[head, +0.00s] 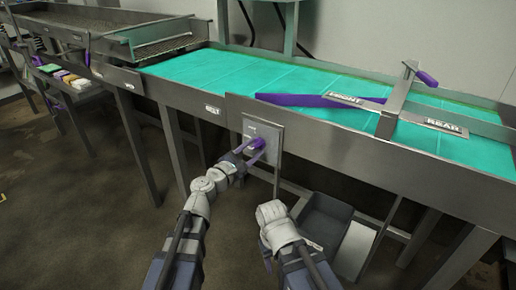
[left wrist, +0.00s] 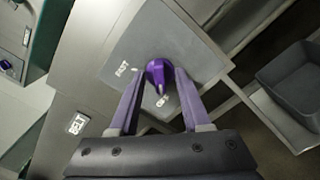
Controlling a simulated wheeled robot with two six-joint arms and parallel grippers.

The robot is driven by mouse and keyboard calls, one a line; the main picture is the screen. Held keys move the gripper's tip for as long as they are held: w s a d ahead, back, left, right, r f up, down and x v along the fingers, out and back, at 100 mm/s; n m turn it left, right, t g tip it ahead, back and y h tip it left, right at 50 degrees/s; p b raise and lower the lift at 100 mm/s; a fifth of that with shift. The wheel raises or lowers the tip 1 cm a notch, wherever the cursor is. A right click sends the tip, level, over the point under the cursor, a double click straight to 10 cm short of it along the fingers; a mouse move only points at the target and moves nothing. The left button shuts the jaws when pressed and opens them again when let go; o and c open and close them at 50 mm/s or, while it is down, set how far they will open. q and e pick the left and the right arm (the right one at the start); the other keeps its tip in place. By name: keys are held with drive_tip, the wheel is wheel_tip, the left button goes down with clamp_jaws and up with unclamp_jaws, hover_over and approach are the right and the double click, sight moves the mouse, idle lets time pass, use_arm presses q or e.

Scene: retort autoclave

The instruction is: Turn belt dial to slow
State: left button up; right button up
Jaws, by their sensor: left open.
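The purple belt dial (head: 258,144) sits on a grey panel (head: 275,135) on the front of the conveyor. My left gripper (left wrist: 160,80) is open, with one purple finger on each side of the dial. I cannot tell whether the fingers touch it. My right arm is low, right of the left arm; its gripper fingers do not show.
The conveyor's green belt (head: 215,72) carries a purple diverter bar (head: 300,100) and a crossbar with FRONT and REAR signs. A dark grey bin (head: 325,222) stands below, right of the panel. Metal legs line the front. Floor at left is mostly clear.

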use_arm(q)
drive_tip(key=shift+w+d, duration=0.15)
drive_tip(key=shift+w, duration=0.05)
clamp_jaws()
idle(0.5)
